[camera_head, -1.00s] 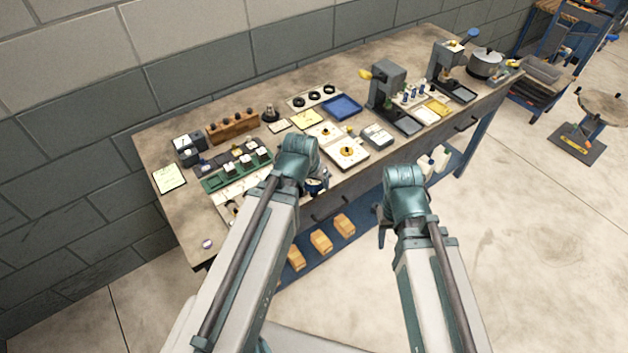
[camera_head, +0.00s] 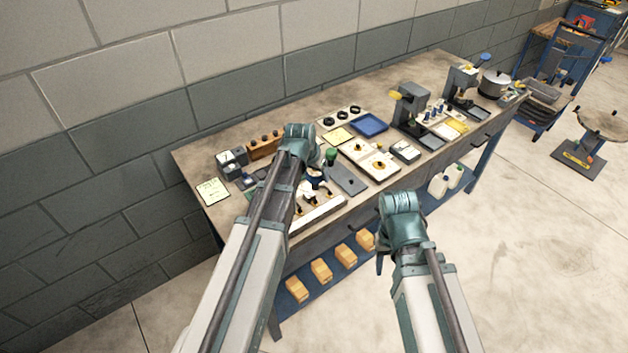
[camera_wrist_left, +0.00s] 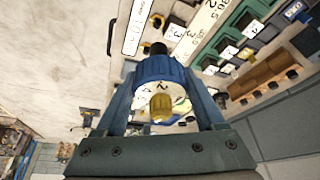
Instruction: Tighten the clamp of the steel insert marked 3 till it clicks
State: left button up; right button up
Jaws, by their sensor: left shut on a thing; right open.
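My left gripper (camera_head: 314,182) is over the front left of the bench. In the left wrist view its fingers (camera_wrist_left: 160,78) are shut on a blue collared tool (camera_wrist_left: 158,70) with a numbered white dial and a yellow knob. The tool's dark tip points at the bench. Beyond the tip, a white plate with a 3 (camera_wrist_left: 173,32) lies beside other numbered pieces; I cannot tell the insert's clamp apart. In the head view, my left arm hides part of this area. My right gripper (camera_head: 381,256) is open and empty in front of the bench.
A green-handled piece (camera_head: 330,156) and a dark grey plate (camera_head: 347,180) are close to the left gripper. Further right are a blue tray (camera_head: 369,125) and grey presses (camera_head: 409,106). Wooden blocks (camera_head: 321,269) sit on the lower shelf.

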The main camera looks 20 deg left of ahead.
aim_at(314, 188)
pick_arm(q)
jog(key=shift+f+b, duration=2.65)
jog(key=shift+f+b, duration=1.15)
jog(key=shift+f, duration=0.05)
dwell(0.5)
